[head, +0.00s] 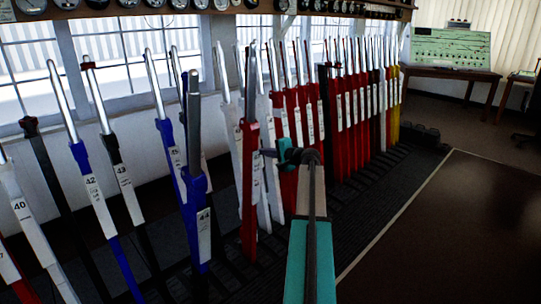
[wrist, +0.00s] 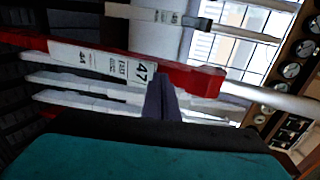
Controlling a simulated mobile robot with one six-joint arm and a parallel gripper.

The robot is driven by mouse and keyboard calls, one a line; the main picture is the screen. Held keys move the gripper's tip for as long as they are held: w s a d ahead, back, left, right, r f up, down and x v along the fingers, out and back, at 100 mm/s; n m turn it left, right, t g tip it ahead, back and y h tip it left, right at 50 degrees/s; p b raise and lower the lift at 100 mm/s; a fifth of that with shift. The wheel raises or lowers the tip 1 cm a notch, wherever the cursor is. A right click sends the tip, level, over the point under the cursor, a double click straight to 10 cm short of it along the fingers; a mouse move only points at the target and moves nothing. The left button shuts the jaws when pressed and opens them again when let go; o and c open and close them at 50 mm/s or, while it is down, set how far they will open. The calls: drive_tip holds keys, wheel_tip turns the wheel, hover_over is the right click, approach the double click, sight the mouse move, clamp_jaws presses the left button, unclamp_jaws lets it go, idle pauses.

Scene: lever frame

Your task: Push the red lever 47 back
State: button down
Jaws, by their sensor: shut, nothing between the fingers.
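The red lever 47 (head: 249,185) stands in the row near the middle of the head view. It has a red body, a white label and a bare metal handle at the top. In the wrist view, red lever 47 (wrist: 190,76) lies across the picture with its number readable. My gripper (head: 268,153) is shut and empty, at the right side of the lever just below its red top. In the wrist view my gripper's dark fingertips (wrist: 160,95) overlap the lever's lower edge beside the label. I cannot tell whether they touch it.
Blue lever 44 (head: 196,200) stands to the left, tilted out from the row. White levers (head: 271,185) stand close behind lever 47. Several red levers (head: 340,110) continue to the right. The brown floor (head: 440,240) at the right is clear.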

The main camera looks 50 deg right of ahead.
sight(253, 148)
drive_tip(key=shift+w+d+r, duration=0.1)
drive_tip(key=shift+w+d, duration=0.05)
drive_tip(key=shift+w, duration=1.8)
